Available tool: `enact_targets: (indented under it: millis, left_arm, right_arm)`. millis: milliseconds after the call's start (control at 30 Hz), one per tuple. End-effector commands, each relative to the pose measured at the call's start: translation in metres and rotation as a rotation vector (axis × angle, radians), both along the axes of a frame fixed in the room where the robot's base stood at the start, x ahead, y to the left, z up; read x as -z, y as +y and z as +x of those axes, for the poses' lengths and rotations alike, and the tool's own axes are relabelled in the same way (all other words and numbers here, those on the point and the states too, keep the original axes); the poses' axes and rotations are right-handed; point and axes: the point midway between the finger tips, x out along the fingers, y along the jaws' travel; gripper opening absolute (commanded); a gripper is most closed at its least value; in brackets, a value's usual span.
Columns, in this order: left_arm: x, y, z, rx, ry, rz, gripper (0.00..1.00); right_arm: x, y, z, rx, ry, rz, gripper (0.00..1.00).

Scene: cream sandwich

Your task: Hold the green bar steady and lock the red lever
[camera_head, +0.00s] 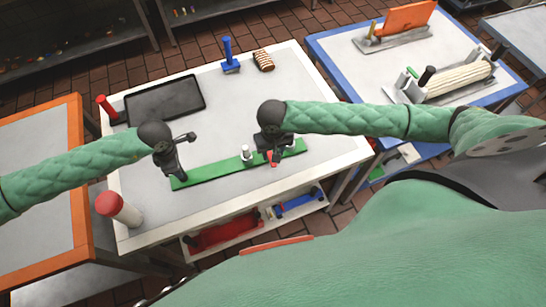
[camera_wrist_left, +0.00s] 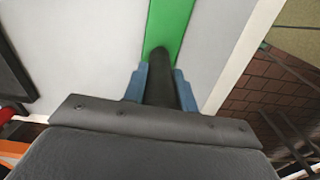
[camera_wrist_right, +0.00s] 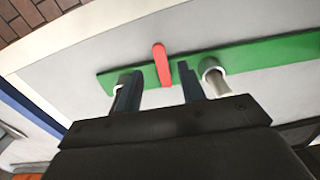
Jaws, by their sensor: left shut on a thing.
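The green bar (camera_head: 215,170) lies across the white table; it also shows in the left wrist view (camera_wrist_left: 170,22) and the right wrist view (camera_wrist_right: 265,55). My left gripper (camera_wrist_left: 160,78) is shut on a dark upright handle (camera_wrist_left: 160,90) at the bar's left end. The red lever (camera_wrist_right: 161,62) lies across the bar near its other end; a little of it shows in the head view (camera_head: 271,158). My right gripper (camera_wrist_right: 158,82) is open, its fingers on either side of the lever's near end. I cannot tell whether they touch it.
A pale post (camera_wrist_right: 215,78) stands on the bar beside my right gripper. A black tray (camera_head: 165,100), a blue-handled tool (camera_head: 229,55) and a striped block (camera_head: 263,61) sit at the table's back. A red-topped cylinder (camera_head: 118,208) stands at the front left corner.

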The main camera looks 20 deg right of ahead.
Motion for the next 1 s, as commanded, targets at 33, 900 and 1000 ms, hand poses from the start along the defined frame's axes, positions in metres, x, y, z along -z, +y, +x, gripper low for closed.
enact_targets:
  millis: [33, 900, 1000]
  left_arm:
    - [0.002, 0.000, 0.000, 0.000, 0.001, 0.001, 0.00]
    - [0.002, 0.000, 0.000, 0.000, 0.001, 0.000, 0.00]
    - [0.002, 0.000, 0.000, 0.000, 0.001, 0.000, 0.00]
  right_arm:
    - [0.009, 0.000, 0.000, 0.001, 0.001, -0.001, 0.40]
    - [0.045, 0.000, 0.000, 0.000, 0.000, 0.000, 0.01]
    - [0.045, 0.000, 0.000, 0.000, 0.000, 0.000, 0.00]
